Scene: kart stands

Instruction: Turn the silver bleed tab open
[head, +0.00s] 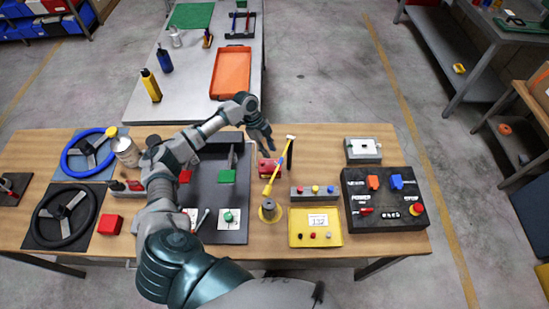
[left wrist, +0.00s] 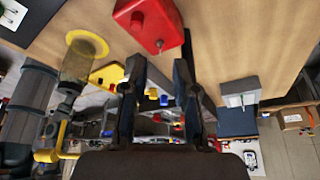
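A red block (head: 269,168) sits on the wooden table near the middle. It shows close up at the top of the left wrist view (left wrist: 148,22), where a small thin silver piece (left wrist: 160,44) sticks out of its near edge. This may be the bleed tab; I cannot be sure. My right gripper is not in view.
A grey box with a silver lever (head: 362,151) and a black switch panel (head: 384,199) are further right. A dark tray (head: 232,200) lies left, under my arm.

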